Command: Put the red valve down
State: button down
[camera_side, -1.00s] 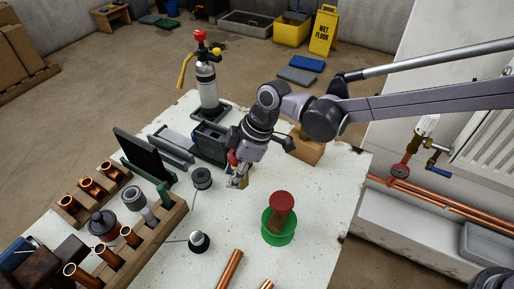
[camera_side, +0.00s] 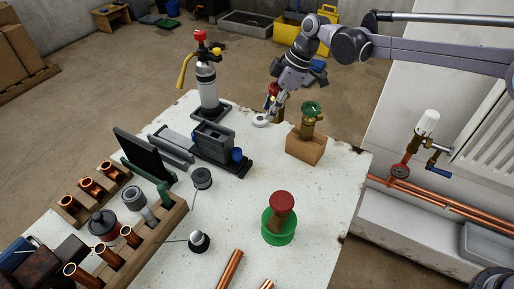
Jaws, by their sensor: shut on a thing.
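My gripper (camera_side: 272,104) is shut on the red valve (camera_side: 272,89), of which a bit of red and some brass show between and beside the fingers. The rest of it is hidden by the fingers. They are near the far edge of the white table (camera_side: 330,190), close to a small white ring (camera_side: 260,121). I cannot tell whether the valve touches the table. A green-topped brass valve (camera_side: 311,108) stands upright in a wooden block (camera_side: 306,148), right of my gripper.
A dark vise (camera_side: 214,142) with a blue part stands left of my gripper, the extinguisher (camera_side: 206,82) behind it. A red-capped copper piece (camera_side: 281,202) stands in a green holder (camera_side: 278,235). Copper pipes lie at the front; the table's middle right is clear.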

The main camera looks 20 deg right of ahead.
jog(key=w+d, duration=0.4)
jog(key=w, duration=0.1)
jog(key=shift+m, duration=0.3)
jog(key=a+f, duration=0.2)
jog(key=a, duration=0.1)
jog(key=a+f, duration=0.2)
jog(key=a, duration=0.2)
jog(key=a+f, duration=0.3)
jog(key=a, duration=0.1)
jog(key=shift+w+a+f, duration=0.1)
jog(key=shift+w+a, duration=0.15)
jog(key=shift+w, duration=0.15)
jog(key=shift+f, duration=2)
jog(key=shift+f, duration=0.1)
jog(key=c, duration=0.9)
grip_release()
